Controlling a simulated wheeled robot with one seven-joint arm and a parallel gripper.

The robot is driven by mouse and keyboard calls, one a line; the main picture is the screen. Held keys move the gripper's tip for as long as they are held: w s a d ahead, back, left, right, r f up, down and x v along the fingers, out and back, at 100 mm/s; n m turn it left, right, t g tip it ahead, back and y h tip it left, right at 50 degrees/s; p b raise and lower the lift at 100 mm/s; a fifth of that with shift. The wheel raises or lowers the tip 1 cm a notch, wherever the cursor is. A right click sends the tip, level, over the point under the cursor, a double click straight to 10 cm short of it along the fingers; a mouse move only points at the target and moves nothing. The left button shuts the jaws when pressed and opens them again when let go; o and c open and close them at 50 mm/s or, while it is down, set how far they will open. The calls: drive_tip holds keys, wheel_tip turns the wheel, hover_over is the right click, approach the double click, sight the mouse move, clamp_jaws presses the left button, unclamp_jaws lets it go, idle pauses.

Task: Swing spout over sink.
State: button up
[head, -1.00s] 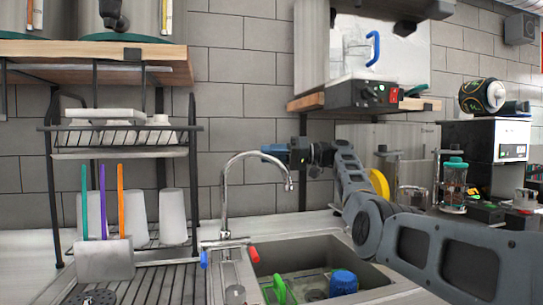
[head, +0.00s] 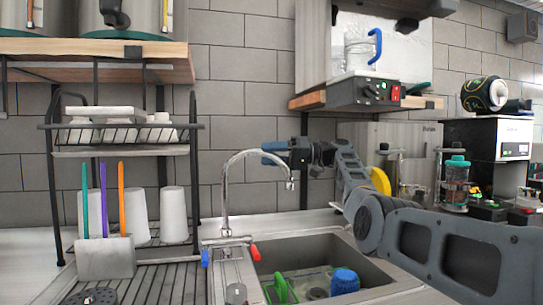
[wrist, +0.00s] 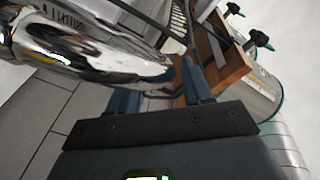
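The chrome faucet spout (head: 238,157) rises beside the sink's back-left edge and arcs right. Its tip (head: 290,184) hangs above the sink (head: 310,247) in the head view; its exact depth over the basin is hard to tell. My gripper (head: 270,152) is behind the spout's upper arc, with blue fingers pointing left. In the wrist view, the fingers of my gripper (wrist: 158,88) are apart, with large, close chrome metal (wrist: 85,50), apparently the spout, beyond the left finger. No grip on it shows. Contact cannot be told.
Red (head: 255,252) and blue (head: 205,258) handles flank the faucet base. A blue item (head: 344,281) and a green item (head: 283,290) lie in the sink. A dish rack (head: 57,200) stands left. A shelf (head: 305,101) hangs above my arm.

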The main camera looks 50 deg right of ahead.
drive_tip(key=b+v, duration=0.1)
drive_tip(key=v, duration=0.6)
drive_tip(key=shift+s+d, duration=0.25)
drive_tip(key=shift+s, duration=0.05)
idle(0.3)
